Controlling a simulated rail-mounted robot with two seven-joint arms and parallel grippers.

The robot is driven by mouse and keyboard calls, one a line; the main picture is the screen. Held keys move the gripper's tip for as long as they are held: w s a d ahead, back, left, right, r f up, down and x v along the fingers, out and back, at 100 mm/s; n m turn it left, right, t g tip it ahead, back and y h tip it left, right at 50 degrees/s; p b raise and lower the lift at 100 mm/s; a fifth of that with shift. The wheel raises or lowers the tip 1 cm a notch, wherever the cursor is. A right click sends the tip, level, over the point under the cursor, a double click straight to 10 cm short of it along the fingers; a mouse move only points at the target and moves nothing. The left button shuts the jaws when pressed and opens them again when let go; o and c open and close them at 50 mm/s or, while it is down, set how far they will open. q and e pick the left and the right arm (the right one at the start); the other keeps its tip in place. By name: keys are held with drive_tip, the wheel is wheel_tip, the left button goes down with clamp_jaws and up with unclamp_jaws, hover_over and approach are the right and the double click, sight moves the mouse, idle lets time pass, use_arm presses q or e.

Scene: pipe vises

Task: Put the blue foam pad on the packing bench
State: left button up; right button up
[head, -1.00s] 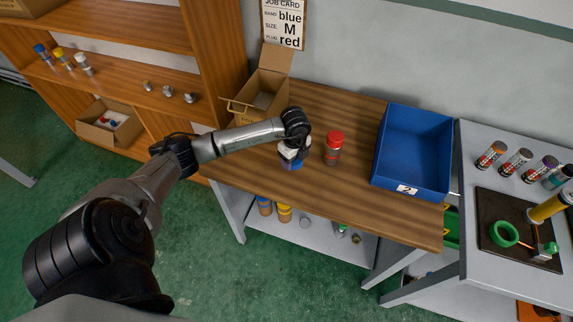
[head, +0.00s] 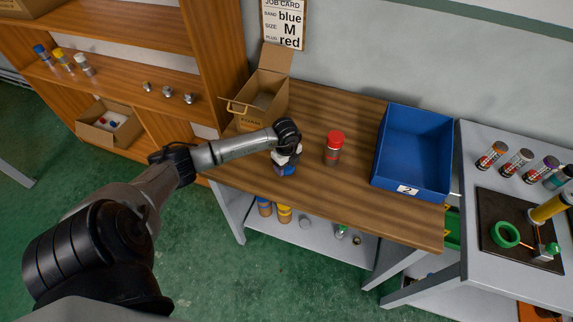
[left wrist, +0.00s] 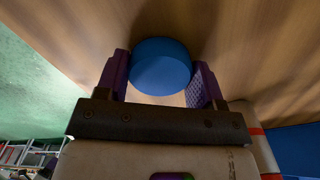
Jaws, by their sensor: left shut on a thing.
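The blue foam pad (left wrist: 160,66) is a round blue disc between the two purple fingers of my left gripper (left wrist: 160,85) in the left wrist view. In the head view my left gripper (head: 287,160) is over the left part of the wooden packing bench (head: 340,200), near its front edge. The blue pad (head: 284,170) shows just below the gripper. The gripper is shut on the pad. I cannot tell whether the pad touches the bench top. My right gripper is not in view.
A grey jar with a red lid (head: 333,148) stands right of the gripper. An open cardboard box (head: 268,85) is behind it, and a blue bin (head: 412,150) is at the bench's right end. A job card (head: 283,20) hangs on the wall.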

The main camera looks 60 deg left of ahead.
use_arm(q)
drive_tip(key=shift+f, duration=0.15)
drive_tip(key=o, duration=0.9)
